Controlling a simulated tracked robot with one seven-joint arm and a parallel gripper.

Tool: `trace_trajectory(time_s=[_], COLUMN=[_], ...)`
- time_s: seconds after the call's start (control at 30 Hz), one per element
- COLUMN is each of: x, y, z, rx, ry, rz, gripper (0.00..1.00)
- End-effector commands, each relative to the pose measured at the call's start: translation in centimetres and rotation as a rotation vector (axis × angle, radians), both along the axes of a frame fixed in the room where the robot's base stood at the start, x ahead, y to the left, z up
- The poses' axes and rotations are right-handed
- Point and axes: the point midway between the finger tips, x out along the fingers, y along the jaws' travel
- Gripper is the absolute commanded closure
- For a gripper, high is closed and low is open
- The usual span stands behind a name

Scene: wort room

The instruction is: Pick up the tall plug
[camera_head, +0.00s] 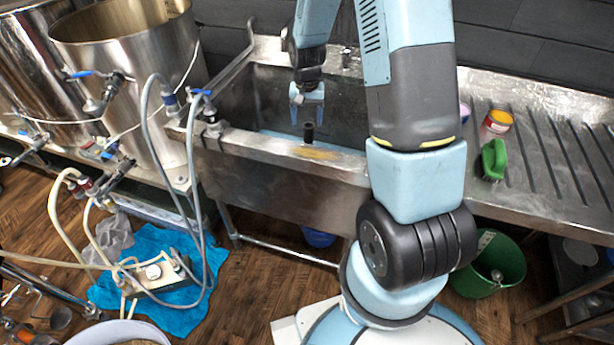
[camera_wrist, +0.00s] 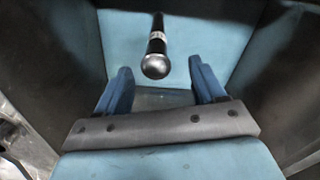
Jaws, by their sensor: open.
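The tall plug (camera_head: 309,132) is a dark upright cylinder standing inside the steel sink, just behind the front rim in the head view. In the wrist view the tall plug (camera_wrist: 155,64) has a shiny rounded knob at its near end, a light band and a dark shaft beyond. My gripper (camera_head: 307,98) is inside the sink, pointing down, above the plug. In the wrist view my gripper (camera_wrist: 162,82) has its two blue fingers apart, with nothing between them. The knob shows beyond the fingertips, nearly midway between them. Whether they touch is not visible, but a gap shows.
The steel sink (camera_head: 270,180) has walls close around my gripper. A green brush (camera_head: 493,160) and an orange-topped tin (camera_head: 496,122) stand on the drainboard (camera_head: 545,140) at right. Hoses and taps crowd the sink's left end. A green bucket (camera_head: 490,265) stands below.

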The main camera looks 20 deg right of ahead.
Motion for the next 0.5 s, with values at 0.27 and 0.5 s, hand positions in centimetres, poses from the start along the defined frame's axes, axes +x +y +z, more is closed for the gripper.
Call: trace_trajectory(time_s=[0.27,0.5], x=[0.0,0.0], y=[0.0,-0.2], z=[-2.9,-4.6], rx=[0.0,0.0], ry=[0.001,0.002], rz=[0.001,0.002], gripper=[0.31,0.31])
